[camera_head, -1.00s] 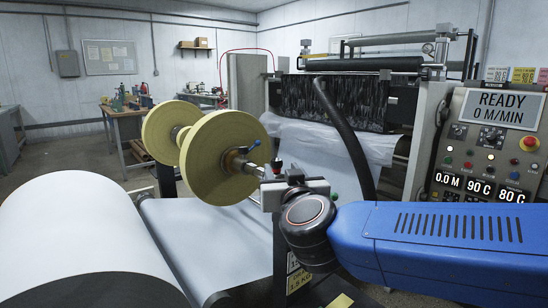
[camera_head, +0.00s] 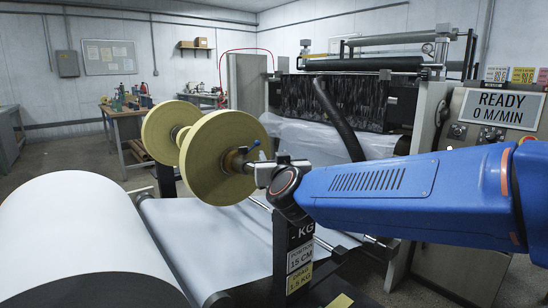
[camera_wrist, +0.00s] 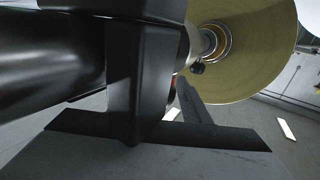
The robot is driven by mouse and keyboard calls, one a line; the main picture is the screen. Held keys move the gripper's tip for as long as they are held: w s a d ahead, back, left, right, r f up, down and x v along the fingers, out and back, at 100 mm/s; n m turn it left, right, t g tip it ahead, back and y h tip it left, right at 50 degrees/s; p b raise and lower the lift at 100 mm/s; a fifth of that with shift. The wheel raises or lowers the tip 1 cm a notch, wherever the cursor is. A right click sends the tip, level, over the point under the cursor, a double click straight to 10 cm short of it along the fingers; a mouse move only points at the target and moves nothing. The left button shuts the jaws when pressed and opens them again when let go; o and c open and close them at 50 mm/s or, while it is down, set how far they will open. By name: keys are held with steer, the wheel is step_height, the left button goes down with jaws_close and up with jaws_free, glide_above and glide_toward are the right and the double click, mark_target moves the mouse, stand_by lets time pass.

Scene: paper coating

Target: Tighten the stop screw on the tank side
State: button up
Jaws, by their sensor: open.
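Two yellow discs sit on a shaft. The nearer disc (camera_head: 213,157) has a brown-metal collar (camera_head: 236,160) on its near side, with a small blue lever-like part (camera_head: 254,144) above it. I cannot tell for sure which part is the stop screw. In the wrist view the disc (camera_wrist: 250,60) is at upper right, with the collar (camera_wrist: 212,42) and a small dark knob (camera_wrist: 197,67) below it. My gripper (camera_head: 268,172) is at the shaft end, just right of the collar. It is open; my wrist partly hides it, and contact is unclear.
A large white paper roll (camera_head: 75,230) fills the lower left, and a paper web (camera_head: 205,235) runs beneath the discs. The control panel (camera_head: 490,108) reads READY, 0 M/MIN.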

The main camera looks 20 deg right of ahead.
steer(key=shift+w, duration=0.25)
steer(key=c, duration=1)
steer(key=shift+c, duration=0.2)
steer(key=shift+d+m+h, duration=0.1)
steer(key=shift+m+h, duration=0.4)
steer(key=shift+h, duration=0.2)
steer(key=shift+s+d+m+g+h, duration=0.35)
steer(key=shift+d+m+g+h, duration=0.1)
steer(key=shift+m+g+h, duration=1.4)
steer(key=shift+s+d+m+g+h, duration=0.3)
steer(key=shift+d+m+g+h, duration=0.15)
steer(key=shift+m+g+h, duration=1.35)
steer(key=shift+s+d+m+g+h, duration=0.4)
steer(key=shift+m+g+h, duration=0.85)
steer(key=shift+h, duration=1.1)
